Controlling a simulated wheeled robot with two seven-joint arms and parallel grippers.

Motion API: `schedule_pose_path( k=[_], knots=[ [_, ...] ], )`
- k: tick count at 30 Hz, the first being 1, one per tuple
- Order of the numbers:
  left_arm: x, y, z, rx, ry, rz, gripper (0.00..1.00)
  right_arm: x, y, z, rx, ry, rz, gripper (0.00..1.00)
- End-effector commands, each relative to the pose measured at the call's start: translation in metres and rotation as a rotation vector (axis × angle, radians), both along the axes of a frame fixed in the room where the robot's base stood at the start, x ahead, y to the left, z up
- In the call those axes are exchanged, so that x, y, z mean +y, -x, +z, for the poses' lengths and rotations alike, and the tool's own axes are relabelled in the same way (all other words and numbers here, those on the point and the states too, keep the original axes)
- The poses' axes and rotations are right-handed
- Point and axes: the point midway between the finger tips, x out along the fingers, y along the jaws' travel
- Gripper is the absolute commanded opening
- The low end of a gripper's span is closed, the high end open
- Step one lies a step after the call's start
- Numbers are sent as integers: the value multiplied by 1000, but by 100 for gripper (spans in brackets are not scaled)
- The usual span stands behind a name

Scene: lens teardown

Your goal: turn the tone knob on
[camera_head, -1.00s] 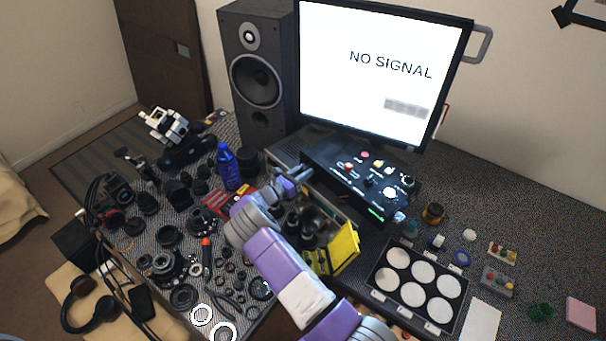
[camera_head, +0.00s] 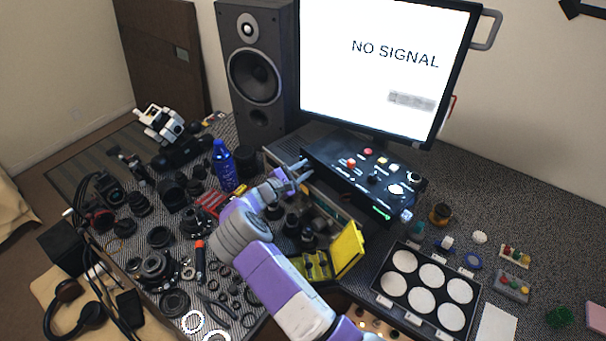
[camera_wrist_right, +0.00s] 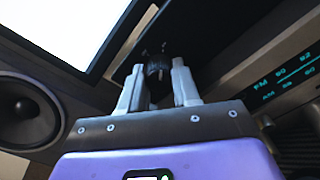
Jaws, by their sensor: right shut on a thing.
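The black control box (camera_head: 342,176) with knobs and coloured buttons stands below the monitor. My right gripper (camera_head: 303,170) is at the box's left end. In the right wrist view my right gripper (camera_wrist_right: 158,82) has a finger on each side of a ribbed black knob (camera_wrist_right: 157,66) and is shut on it. In the head view this knob is hidden by the gripper. I cannot read a label on it, so I cannot tell from print whether it is the tone knob. A green light (camera_head: 381,213) glows on the box's front. My left gripper is not in view.
The monitor (camera_head: 385,65) and a speaker (camera_head: 252,75) stand behind. A tray with white discs (camera_head: 385,302) is at the right.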

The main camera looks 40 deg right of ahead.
Motion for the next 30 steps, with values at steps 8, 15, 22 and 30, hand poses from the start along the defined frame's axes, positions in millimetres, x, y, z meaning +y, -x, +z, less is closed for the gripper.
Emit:
schedule_pose_path(
  k=[8,15,22,30],
  knots=[
    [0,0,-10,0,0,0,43,0,0,-1,-104,-6,-1,1],
    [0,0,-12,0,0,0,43,0,0,0,-131,-8,-1,1],
    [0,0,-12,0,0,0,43,0,0,0,-132,-8,-1,1],
    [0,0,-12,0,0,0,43,0,0,0,-130,-8,-1,57]
  ],
)
